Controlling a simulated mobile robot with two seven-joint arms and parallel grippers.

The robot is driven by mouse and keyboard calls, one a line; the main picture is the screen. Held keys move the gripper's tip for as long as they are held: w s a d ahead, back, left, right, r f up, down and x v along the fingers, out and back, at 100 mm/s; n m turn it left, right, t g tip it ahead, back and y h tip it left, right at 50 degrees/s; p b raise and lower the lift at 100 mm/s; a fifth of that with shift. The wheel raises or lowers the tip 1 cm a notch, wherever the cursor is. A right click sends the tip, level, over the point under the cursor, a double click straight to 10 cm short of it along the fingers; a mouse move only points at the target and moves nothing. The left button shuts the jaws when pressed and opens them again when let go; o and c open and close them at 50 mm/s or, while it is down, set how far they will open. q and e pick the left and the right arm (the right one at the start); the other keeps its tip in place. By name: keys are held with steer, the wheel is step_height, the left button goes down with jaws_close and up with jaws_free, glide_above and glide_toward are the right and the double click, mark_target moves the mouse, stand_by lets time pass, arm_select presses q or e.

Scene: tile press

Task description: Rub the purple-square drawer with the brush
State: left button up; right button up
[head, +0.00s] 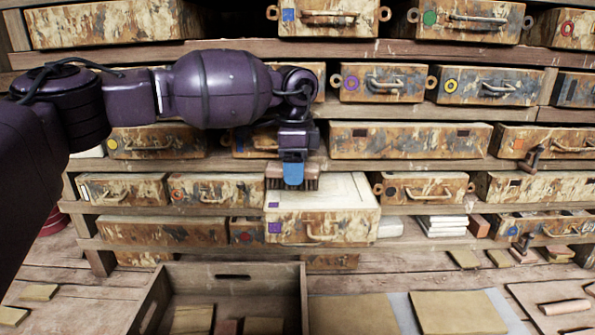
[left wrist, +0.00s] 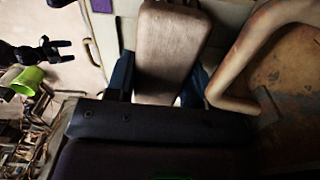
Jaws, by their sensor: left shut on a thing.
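The purple-square drawer (head: 345,228) is pulled out from the lower middle of the shelving, with a pale top, peeling rusty front and curved handle. Purple squares (head: 274,228) show at its left. My left gripper (head: 293,172), with blue fingertips, is shut on the brush (head: 271,184) over the drawer's back left part. Its dark bristles point down; I cannot tell whether they touch the top. In the left wrist view the brush's pale wooden block (left wrist: 168,50) sits between the fingers, beside a curved handle (left wrist: 245,55). A dark gripper there, apparently my right (left wrist: 68,51), has its fingers apart.
Drawers with other coloured marks fill the shelves around. A stack of white tiles (head: 444,225) stands to the right. Below is an open wooden crate (head: 230,270) with tiles in it. Boards (head: 460,312) lie at the front. A green bucket (left wrist: 28,80) shows in the left wrist view.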

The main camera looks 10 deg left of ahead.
arm_select(q)
steer(key=shift+a+r+p, duration=0.15)
steer(key=shift+a+r, duration=0.1)
steer(key=shift+r, duration=0.3)
steer(key=shift+a+r+p, duration=0.15)
steer(key=shift+a+r, duration=0.05)
steer(key=shift+r, duration=1)
steer(key=shift+w+r+p, duration=0.15)
steer(key=shift+r+p, duration=0.3)
steer(key=shift+r, duration=0.25)
steer(key=shift+c, duration=1.4)
steer(key=shift+r, duration=0.25)
jaws_close()
steer(key=shift+d+r, duration=0.1)
steer(key=shift+r, duration=0.8)
steer(key=shift+r+p, duration=0.3)
steer(key=shift+r, duration=0.35)
